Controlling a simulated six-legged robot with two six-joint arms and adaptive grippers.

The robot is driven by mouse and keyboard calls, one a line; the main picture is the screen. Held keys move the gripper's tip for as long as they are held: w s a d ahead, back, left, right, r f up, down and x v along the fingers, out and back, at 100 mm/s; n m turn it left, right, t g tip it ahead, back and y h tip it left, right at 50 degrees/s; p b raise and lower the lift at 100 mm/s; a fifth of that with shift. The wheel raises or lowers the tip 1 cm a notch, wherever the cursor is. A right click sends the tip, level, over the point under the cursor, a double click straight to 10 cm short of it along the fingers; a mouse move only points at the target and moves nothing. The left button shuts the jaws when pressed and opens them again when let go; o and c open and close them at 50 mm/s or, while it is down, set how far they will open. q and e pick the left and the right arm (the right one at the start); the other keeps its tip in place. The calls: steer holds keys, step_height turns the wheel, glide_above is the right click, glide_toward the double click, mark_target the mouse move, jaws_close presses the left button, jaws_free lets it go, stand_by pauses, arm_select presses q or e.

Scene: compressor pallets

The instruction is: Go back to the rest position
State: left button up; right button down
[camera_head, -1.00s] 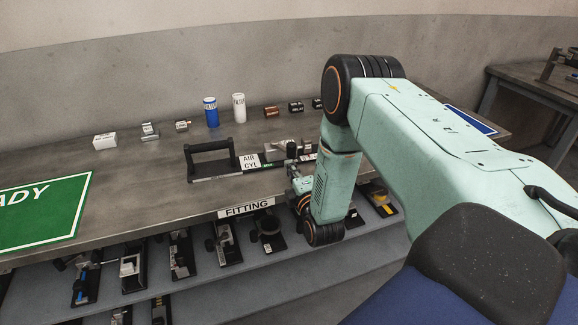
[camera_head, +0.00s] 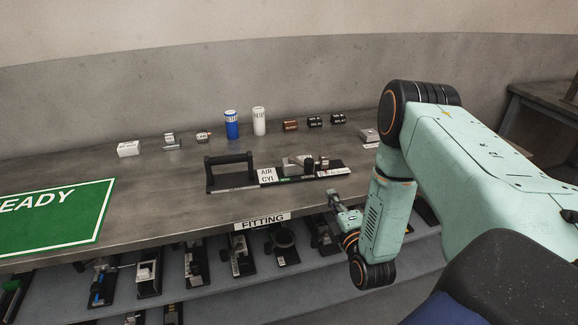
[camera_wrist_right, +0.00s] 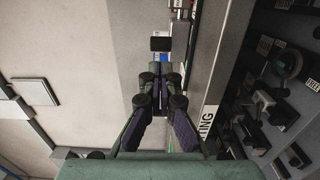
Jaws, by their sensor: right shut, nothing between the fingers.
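My right gripper (camera_head: 340,200) hangs just off the front edge of the workbench, right of the FITTING label (camera_head: 262,221). In the right wrist view my right gripper (camera_wrist_right: 158,72) has its fingers together with nothing between them. The tool pallet (camera_head: 278,176) with a black handle and an AIR CYL label lies on the bench, behind and left of the gripper, apart from it. My left gripper does not show in either view.
The workbench (camera_head: 150,215) carries a green READY sign (camera_head: 55,215) at left. A blue can (camera_head: 231,125), a white can (camera_head: 259,121) and several small parts stand along the back. Below, a shelf (camera_head: 210,285) holds several black pallets. Another table (camera_head: 540,100) stands at right.

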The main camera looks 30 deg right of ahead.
steer(key=shift+w, duration=0.1)
steer(key=shift+a, duration=0.1)
steer(key=s+a+f+m+g+y+b, duration=0.1)
steer(key=s+a+f+m+g+y, duration=0.1)
steer(key=s+a+f+m+g, duration=0.45)
steer(key=s+a+f+m+g+y, duration=0.2)
steer(key=s+a+f+m, duration=0.25)
steer(key=f, duration=0.45)
steer(key=s+a+f+m+g+y+b, duration=0.1)
steer(key=s+a+g, duration=0.3)
steer(key=s, duration=0.6)
steer(key=s+a+f+m+g+y+b, duration=0.1)
steer(key=s+a+f+m+g+b, duration=0.1)
steer(key=s+a, duration=0.4)
steer(key=s+g+b, duration=0.1)
steer(key=s+g, duration=0.1)
steer(key=s, duration=0.2)
steer(key=shift+a+f, duration=0.25)
steer(key=shift+g, duration=0.25)
